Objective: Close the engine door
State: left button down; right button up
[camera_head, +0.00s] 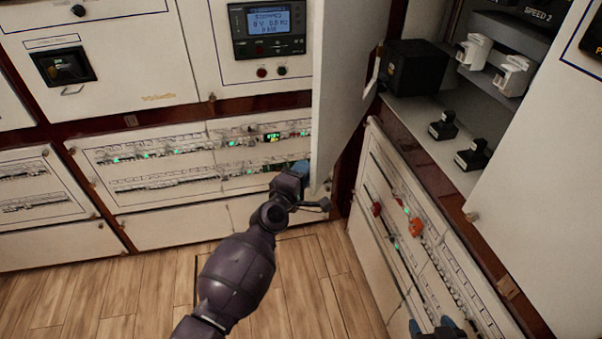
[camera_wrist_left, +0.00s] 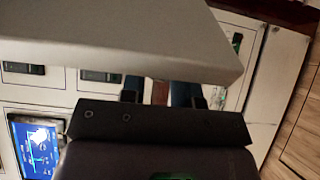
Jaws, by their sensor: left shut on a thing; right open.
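The engine door, a white panel (camera_head: 343,85), stands open and juts out beside the compartment on the right. My left gripper (camera_head: 303,172) is at the door's lower edge and shut on it. In the left wrist view the door (camera_wrist_left: 125,38) is a broad grey slab across the top, and the fingers of my left gripper (camera_wrist_left: 160,93) reach up to it, their tips hidden behind it. My right gripper (camera_head: 440,327) is open and empty at the bottom edge of the head view, only its tips showing, in front of the lower right breaker panel.
The open compartment (camera_head: 425,115) holds white levers (camera_head: 492,62), black knobs (camera_head: 458,142) and a black box (camera_head: 415,66). Breaker panels (camera_head: 190,160) line the left wall, below a display (camera_head: 267,22). The wooden floor (camera_head: 310,285) is clear.

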dwell(0.3)
pick_arm(q)
jog(key=c, duration=0.8)
grip_release()
jog(key=shift+c, duration=0.2)
jog(key=v, duration=1.1)
jog(key=shift+p, duration=0.4)
jog(key=shift+w, duration=0.1)
